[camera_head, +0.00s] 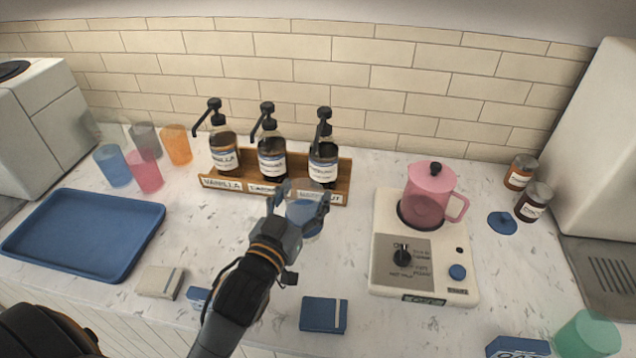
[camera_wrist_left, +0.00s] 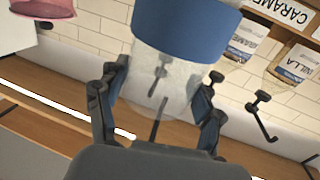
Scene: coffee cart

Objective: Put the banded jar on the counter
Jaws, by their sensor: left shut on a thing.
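My left gripper (camera_head: 303,197) is shut on a clear jar with a blue band (camera_head: 309,216), in front of the right end of the syrup rack. The left wrist view shows the jar's blue band (camera_wrist_left: 190,30) and clear body between the two fingers of the left gripper (camera_wrist_left: 162,85). Whether the jar touches the counter cannot be told. The pale speckled counter (camera_head: 345,250) is bare around it. My right gripper does not show.
The wooden rack (camera_head: 222,184) holds three pump bottles. A hot plate (camera_head: 385,280) with a pink pot (camera_head: 430,195) stands to the right. A blue tray (camera_head: 80,235) and several coloured cups are at left. A blue box (camera_head: 323,315) lies near the front edge.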

